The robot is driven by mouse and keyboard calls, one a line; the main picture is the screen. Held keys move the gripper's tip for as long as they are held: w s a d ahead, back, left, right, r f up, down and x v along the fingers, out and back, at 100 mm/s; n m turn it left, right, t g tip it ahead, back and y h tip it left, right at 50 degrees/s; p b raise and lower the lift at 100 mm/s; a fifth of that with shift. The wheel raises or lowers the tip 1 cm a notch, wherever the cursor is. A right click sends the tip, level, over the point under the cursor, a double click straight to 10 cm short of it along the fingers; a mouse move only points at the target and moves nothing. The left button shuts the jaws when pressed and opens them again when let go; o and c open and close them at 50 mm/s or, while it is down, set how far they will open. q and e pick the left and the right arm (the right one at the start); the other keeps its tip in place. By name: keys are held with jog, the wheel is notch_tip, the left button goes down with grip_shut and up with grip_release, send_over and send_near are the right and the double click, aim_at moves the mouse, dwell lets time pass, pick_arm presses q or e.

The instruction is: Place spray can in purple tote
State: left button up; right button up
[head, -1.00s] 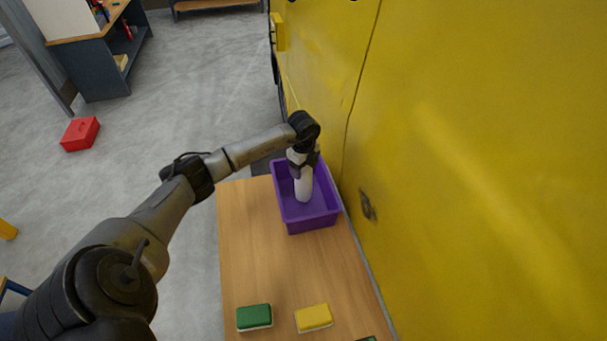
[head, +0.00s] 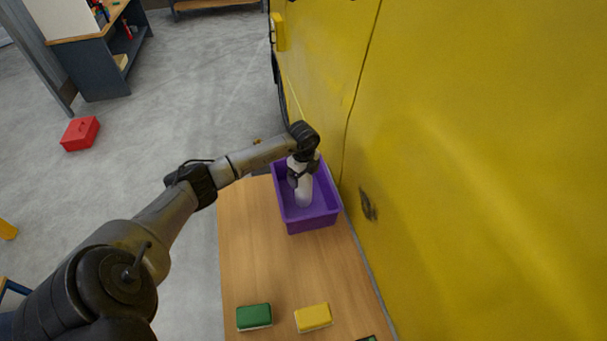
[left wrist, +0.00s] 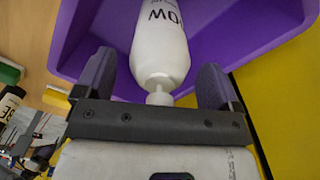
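A white bottle-shaped container with dark lettering, which I take as the spray can (head: 304,194), stands inside the purple tote (head: 310,222) at the far end of the wooden table. In the left wrist view the can (left wrist: 160,48) shows its narrow nozzle towards my palm. My left gripper (head: 303,174) is over the tote, around the can's upper end. In the left wrist view its fingers (left wrist: 158,78) are spread, with a gap on each side of the can. The can's base is cut off in that view. My right gripper is not in view.
A green sponge (head: 254,317) and a yellow sponge (head: 313,317) lie at the table's near end. A yellow wall (head: 480,150) runs close along the tote's right. A dark-and-white labelled container (left wrist: 10,102) shows at the left wrist view's left edge. The table's middle is clear.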

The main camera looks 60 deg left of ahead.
pick_arm(q)
jog(key=shift+r, duration=0.1)
notch_tip(320, 180, up, 12)
jog(key=shift+r, duration=0.1)
dwell(0.6)
dwell(0.4)
